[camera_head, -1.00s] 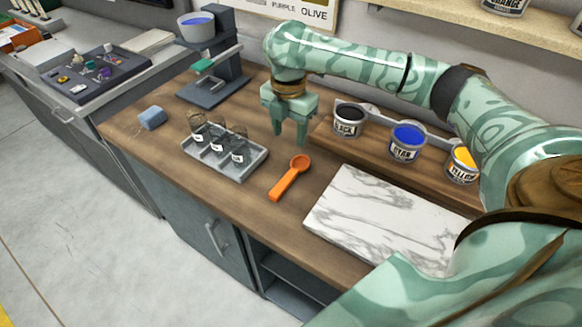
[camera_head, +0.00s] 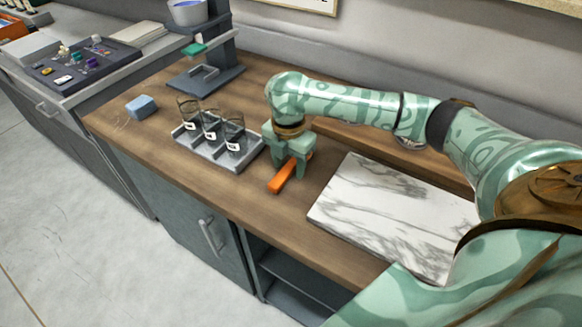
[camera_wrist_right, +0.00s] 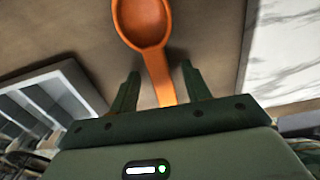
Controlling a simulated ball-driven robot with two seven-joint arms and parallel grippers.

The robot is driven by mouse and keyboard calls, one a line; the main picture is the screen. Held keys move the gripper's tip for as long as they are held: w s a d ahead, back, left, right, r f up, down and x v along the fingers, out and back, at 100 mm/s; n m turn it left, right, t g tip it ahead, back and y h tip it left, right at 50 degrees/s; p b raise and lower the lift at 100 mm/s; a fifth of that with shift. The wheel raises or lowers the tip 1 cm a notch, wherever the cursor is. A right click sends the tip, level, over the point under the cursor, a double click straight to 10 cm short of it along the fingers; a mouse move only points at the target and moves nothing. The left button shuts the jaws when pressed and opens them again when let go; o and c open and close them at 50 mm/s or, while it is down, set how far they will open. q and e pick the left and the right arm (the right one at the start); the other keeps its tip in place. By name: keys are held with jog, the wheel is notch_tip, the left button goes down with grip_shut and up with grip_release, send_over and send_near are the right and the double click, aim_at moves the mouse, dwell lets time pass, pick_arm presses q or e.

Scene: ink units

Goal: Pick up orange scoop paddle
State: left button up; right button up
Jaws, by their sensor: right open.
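The orange scoop paddle (camera_head: 282,180) lies on the wooden counter, between the grey tray and the marble slab. My right gripper (camera_head: 286,172) is down over it and hides part of it in the head view. In the right wrist view the scoop's round bowl (camera_wrist_right: 144,20) is at the top. Its handle runs down between the two fingers of my right gripper (camera_wrist_right: 161,85), which are open on either side with a gap. My left gripper is not in view.
A grey tray (camera_head: 236,163) with several glass jars stands left of the scoop. The white marble slab (camera_head: 390,210) lies to the right. A blue block (camera_head: 141,107) and a dark stand (camera_head: 207,82) are farther left and back. Bare counter lies in front of the scoop.

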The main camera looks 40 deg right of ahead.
jog(key=shift+r, duration=0.15)
grip_shut()
jog(key=shift+r, duration=0.1)
